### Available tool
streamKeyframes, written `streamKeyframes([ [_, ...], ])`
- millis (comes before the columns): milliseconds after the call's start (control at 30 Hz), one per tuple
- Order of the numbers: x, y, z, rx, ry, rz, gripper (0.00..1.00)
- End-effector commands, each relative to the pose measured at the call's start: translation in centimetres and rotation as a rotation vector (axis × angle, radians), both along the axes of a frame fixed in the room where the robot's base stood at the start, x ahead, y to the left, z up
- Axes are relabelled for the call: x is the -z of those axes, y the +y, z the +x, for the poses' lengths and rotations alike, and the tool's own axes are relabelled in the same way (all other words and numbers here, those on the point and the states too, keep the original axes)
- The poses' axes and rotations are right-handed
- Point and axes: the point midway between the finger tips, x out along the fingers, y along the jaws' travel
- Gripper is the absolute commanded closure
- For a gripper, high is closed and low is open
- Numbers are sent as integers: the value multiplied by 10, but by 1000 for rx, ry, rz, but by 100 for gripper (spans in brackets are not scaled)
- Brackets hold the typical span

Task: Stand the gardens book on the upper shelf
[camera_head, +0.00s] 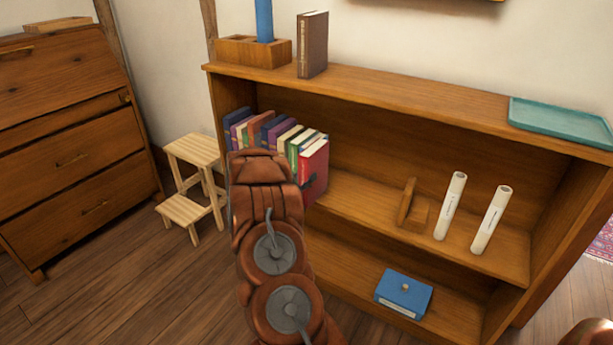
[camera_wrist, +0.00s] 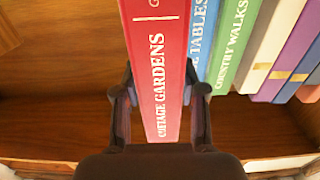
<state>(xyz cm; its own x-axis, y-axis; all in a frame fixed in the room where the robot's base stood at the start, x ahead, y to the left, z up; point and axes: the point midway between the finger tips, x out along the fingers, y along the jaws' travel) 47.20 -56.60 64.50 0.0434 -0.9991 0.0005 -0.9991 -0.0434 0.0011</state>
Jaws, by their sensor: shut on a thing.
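The red gardens book (camera_head: 314,168), its spine lettered "Cottage Gardens", is at the right end of the book row on the upper shelf (camera_head: 355,198). It looks upright, its spine towards me in the wrist view (camera_wrist: 161,60). My gripper (camera_wrist: 160,105) is shut on this book, one dark finger on each side of the spine. The book is beside the blue "Tables" book (camera_wrist: 201,40); I cannot tell whether they touch. My arm hides the gripper and part of the row in the head view, and I cannot see whether the book's bottom rests on the shelf.
A wooden bookend (camera_head: 410,205) and two white rolls (camera_head: 451,205) (camera_head: 490,220) stand farther right on the shelf. A blue box (camera_head: 403,293) is below. A brown book (camera_head: 312,45) and teal tray (camera_head: 560,122) are on top. A step stool (camera_head: 190,180) stands left.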

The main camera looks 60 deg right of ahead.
Motion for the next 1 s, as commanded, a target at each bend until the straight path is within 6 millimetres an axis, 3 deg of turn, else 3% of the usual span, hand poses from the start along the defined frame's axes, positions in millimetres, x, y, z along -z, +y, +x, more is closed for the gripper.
streamKeyframes([
  [300,-1,0,1,-1,-2,-4,100],
  [333,-1,0,1,0,-2,-4,56],
  [567,0,0,0,0,-1,-2,32],
  [1000,1,7,0,0,0,-1,30],
])
